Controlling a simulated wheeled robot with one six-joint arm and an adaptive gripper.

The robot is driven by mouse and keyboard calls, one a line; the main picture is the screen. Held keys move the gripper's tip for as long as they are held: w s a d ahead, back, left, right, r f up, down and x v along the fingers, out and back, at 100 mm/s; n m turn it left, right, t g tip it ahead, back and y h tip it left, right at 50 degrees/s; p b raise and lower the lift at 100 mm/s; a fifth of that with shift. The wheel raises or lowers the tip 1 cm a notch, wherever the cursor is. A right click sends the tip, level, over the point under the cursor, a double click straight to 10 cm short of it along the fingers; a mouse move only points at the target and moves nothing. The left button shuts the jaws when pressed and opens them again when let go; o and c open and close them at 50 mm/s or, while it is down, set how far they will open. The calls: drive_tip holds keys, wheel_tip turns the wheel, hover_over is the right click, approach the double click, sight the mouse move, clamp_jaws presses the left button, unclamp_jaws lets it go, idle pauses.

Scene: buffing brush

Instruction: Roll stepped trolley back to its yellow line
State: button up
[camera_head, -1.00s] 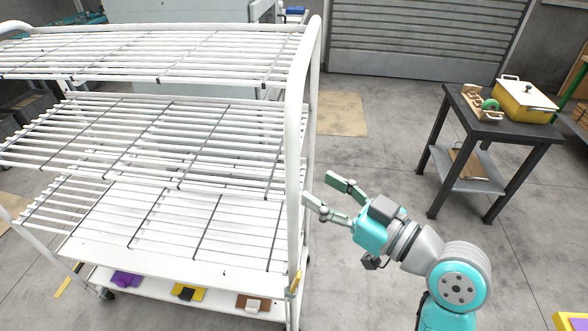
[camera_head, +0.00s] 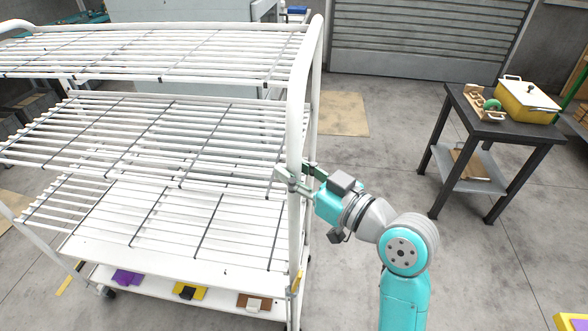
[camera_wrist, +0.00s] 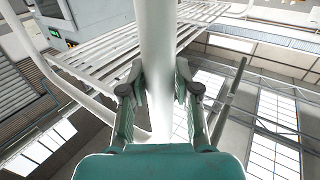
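The stepped trolley (camera_head: 180,262) is a white wire-shelved rack filling the left and middle of the head view. Its right upright post (camera_head: 294,215) is a thick white tube, and it runs between my fingers in the wrist view (camera_wrist: 158,50). My gripper (camera_head: 296,170) straddles this post at about middle-shelf height, one finger on each side. In the wrist view my gripper (camera_wrist: 160,84) has both finger pads very close to the tube. I cannot tell whether they press on it. A short piece of yellow line (camera_head: 63,286) shows on the floor at the trolley's lower left.
A dark side table (camera_head: 487,128) with a yellow box (camera_head: 526,103) stands at the right. A flat tan board (camera_head: 341,114) lies on the floor behind the trolley. A yellow-edged object (camera_head: 568,321) shows at the lower right corner. The floor between trolley and table is clear.

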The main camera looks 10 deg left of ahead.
clamp_jaws()
drive_tip(key=a, duration=2.9)
drive_tip(key=shift+w, duration=0.45)
drive_tip(key=o, duration=0.6)
unclamp_jaws()
drive_tip(key=shift+a, duration=0.15)
drive_tip(key=shift+o, duration=0.4)
